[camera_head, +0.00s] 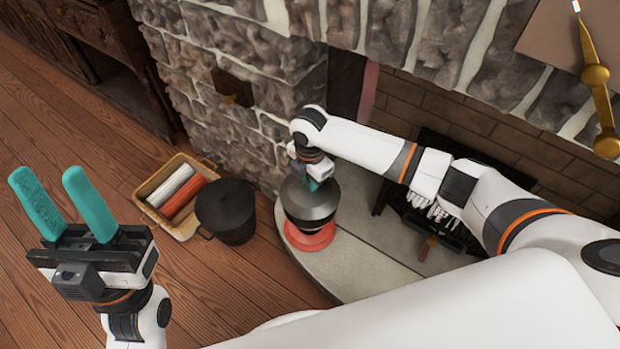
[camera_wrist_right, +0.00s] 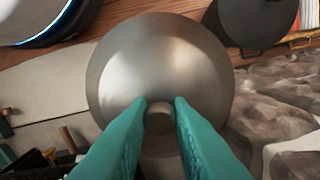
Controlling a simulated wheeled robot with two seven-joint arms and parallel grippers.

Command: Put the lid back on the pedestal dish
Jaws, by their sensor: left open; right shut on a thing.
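The grey metal lid (camera_head: 308,203) is a round dome with a knob, directly over the dark pedestal dish (camera_head: 308,226) on the hearth. My right gripper (camera_head: 318,184) is shut on the lid's knob. In the right wrist view the teal fingers (camera_wrist_right: 161,104) hold the knob from both sides and the lid (camera_wrist_right: 155,62) fills the middle. The lid hides most of the dish. I cannot tell whether the lid rests on its rim or hangs slightly above it. My left gripper (camera_head: 48,176) is open and empty, pointing up over the wood floor.
A red round piece (camera_head: 309,238) lies under the dish on the pale curved hearth (camera_head: 368,268). A black pot (camera_head: 227,211) and a wooden crate (camera_head: 178,198) with rolled items stand left. The stone wall (camera_head: 230,60) rises behind.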

